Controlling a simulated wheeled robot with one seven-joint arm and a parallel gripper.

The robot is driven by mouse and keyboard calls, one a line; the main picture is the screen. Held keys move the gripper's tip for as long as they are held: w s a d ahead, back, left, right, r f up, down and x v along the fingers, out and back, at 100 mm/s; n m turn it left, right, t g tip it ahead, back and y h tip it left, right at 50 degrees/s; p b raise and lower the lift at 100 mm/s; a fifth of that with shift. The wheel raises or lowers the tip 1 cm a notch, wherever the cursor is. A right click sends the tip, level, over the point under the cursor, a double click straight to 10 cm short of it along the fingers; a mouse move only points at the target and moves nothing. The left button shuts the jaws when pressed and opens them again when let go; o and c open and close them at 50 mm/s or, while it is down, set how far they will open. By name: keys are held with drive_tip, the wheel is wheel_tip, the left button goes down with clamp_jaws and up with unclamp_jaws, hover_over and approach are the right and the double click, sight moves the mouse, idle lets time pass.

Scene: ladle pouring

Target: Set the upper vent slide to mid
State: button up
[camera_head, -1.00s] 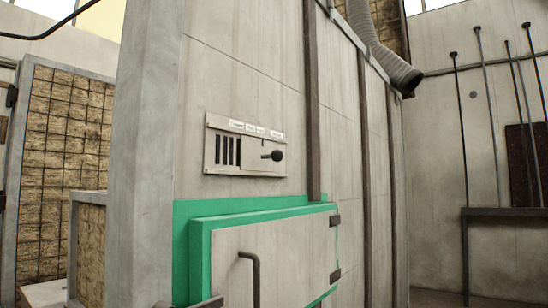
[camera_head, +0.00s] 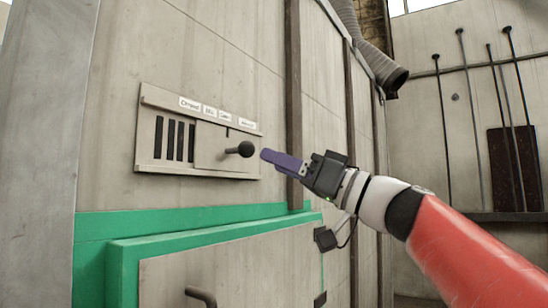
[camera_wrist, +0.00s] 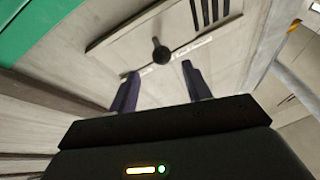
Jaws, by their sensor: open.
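The upper vent (camera_head: 172,138) is a metal frame on the furnace wall, with dark slots open at its left and a sliding plate (camera_head: 214,147) toward its right. White labels run along the top; one at the left seems to read "Closed", the others are too small to be sure. A black round knob (camera_head: 246,149) sticks out from the plate. My gripper (camera_head: 268,156) is just right of the knob, pointing left at it, apart from it and empty. In the wrist view the knob (camera_wrist: 161,54) shows beyond and between my two open fingers (camera_wrist: 158,80).
Below the vent is a green-framed door (camera_head: 100,270) with a bar handle (camera_head: 201,297). A dark vertical strip (camera_head: 293,100) runs on the wall right of the vent. Long rods (camera_head: 480,120) hang on the far wall at the right.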

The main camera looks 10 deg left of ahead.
sight(254, 151)
drive_tip(key=p+x, duration=0.2)
drive_tip(key=x, duration=0.4)
drive_tip(key=shift+s+a+r+p, duration=0.1)
drive_tip(key=shift+a+r+p, duration=0.1)
drive_tip(key=shift+p, duration=0.2)
drive_tip(key=shift+a+r, duration=0.1)
drive_tip(key=shift+a, duration=0.45)
clamp_jaws()
